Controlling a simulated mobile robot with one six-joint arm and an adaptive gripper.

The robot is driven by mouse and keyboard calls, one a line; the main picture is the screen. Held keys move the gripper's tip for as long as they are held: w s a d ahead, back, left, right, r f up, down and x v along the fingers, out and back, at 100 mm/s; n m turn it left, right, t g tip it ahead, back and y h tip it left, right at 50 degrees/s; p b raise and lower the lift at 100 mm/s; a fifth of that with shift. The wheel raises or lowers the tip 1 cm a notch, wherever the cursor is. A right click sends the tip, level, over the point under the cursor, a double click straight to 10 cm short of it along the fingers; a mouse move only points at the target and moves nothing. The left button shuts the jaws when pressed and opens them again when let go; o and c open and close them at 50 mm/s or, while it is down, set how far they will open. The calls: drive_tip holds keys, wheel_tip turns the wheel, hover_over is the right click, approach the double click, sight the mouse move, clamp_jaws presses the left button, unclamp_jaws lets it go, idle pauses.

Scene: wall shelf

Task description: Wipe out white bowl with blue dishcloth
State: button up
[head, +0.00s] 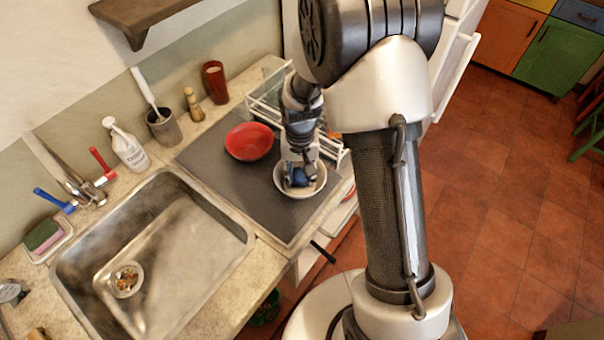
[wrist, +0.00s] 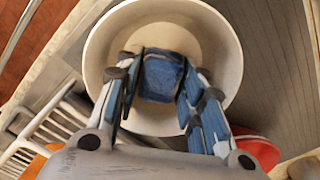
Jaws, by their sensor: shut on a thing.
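The white bowl (head: 313,187) stands upright on the grey drying mat (head: 215,164) right of the sink. It also fills the upper middle of the wrist view (wrist: 227,45). My gripper (head: 297,180) points down into the bowl. It is shut on the blue dishcloth (wrist: 163,77), which is bunched between its fingertips inside the bowl. In the head view the cloth shows as a small blue patch (head: 299,177). I cannot tell how firmly the cloth touches the bowl's inner surface. Part of the bowl is hidden behind my gripper.
A red bowl (head: 250,141) sits on the mat just left of my gripper. A white dish rack (head: 268,98) stands close behind and right. The steel sink (head: 190,245) lies left, with a soap bottle (head: 127,148) and a brush holder (head: 164,128) behind. The mat's front area is free.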

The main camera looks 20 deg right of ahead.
drive_tip(key=shift+a, duration=0.25)
drive_tip(key=shift+a, duration=0.1)
drive_tip(key=shift+s+a, duration=0.1)
drive_tip(key=shift+s, duration=0.05)
drive_tip(key=shift+s, duration=0.1)
drive_tip(key=shift+s, duration=0.1)
drive_tip(key=shift+s, duration=0.15)
drive_tip(key=shift+s+d, duration=0.15)
drive_tip(key=shift+d, duration=0.15)
drive_tip(key=shift+w+d, duration=0.25)
drive_tip(key=shift+d, duration=0.1)
